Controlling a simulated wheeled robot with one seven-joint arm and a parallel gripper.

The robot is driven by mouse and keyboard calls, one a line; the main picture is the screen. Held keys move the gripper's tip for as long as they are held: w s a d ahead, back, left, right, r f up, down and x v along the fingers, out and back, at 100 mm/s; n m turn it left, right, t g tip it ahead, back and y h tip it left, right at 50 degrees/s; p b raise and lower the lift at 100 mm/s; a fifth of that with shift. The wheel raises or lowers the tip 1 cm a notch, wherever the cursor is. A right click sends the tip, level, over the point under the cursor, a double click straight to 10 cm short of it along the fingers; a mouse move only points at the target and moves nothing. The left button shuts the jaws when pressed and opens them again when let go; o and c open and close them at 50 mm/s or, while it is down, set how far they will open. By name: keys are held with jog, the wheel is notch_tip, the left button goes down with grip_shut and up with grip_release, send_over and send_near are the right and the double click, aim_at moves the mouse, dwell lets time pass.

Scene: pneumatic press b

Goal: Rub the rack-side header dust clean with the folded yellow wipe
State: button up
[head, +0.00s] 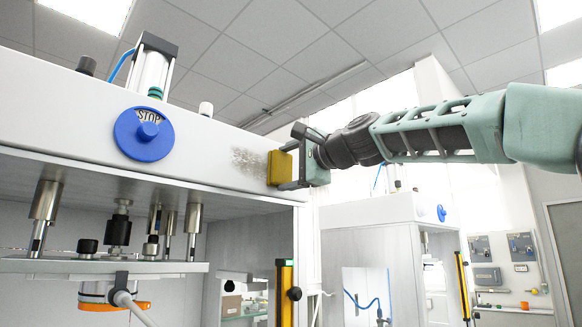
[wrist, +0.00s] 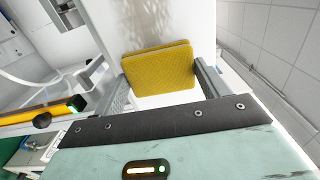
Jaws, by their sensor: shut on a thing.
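The folded yellow wipe (head: 279,168) is held in my gripper (head: 288,168) at the right end of the white header (head: 205,135). In the wrist view the wipe (wrist: 160,67) sits between the two fingers of my gripper (wrist: 163,75), its face toward the header. A speckled grey-brown dust patch (head: 247,161) lies on the header front, just left of the wipe. In the wrist view the dust (wrist: 150,22) shows beyond the wipe's edge. Whether the wipe touches the header surface I cannot tell. Any dust behind the wipe is hidden.
A blue STOP button (head: 145,134) sticks out of the header, left of the dust. A yellow-and-black vertical bar (head: 285,292) stands below the header's right end. A second white machine (head: 375,212) stands behind at the right. The header between button and dust is clear.

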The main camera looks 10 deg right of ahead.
jog(key=shift+s+a+r+p, duration=0.1)
jog(key=shift+s+a+p, duration=0.35)
jog(key=shift+s+a, duration=0.35)
jog(key=shift+s+a+r+p, duration=0.1)
jog(key=shift+s+a+p, duration=0.35)
jog(key=shift+a, duration=0.5)
jog(key=shift+s+a+f+p, duration=0.15)
jog(key=shift+s+a+p, duration=0.2)
jog(key=shift+a+p, duration=0.25)
jog(key=shift+s+a+p, duration=0.6)
jog(key=shift+a+p, duration=0.05)
jog(key=shift+a, duration=0.25)
jog(key=shift+s+a+p, duration=0.45)
jog(key=shift+a+p, duration=0.15)
jog(key=shift+p, duration=0.05)
jog(key=shift+s+a+p, duration=0.25)
jog(key=shift+a+p, duration=0.15)
jog(key=shift+p, duration=0.3)
jog(key=shift+s+a+p, duration=0.45)
jog(key=shift+a+p, duration=0.3)
jog(key=shift+p, duration=0.25)
jog(key=shift+s+a, duration=0.15)
jog(key=shift+a, duration=0.05)
jog(key=shift+f, duration=0.1)
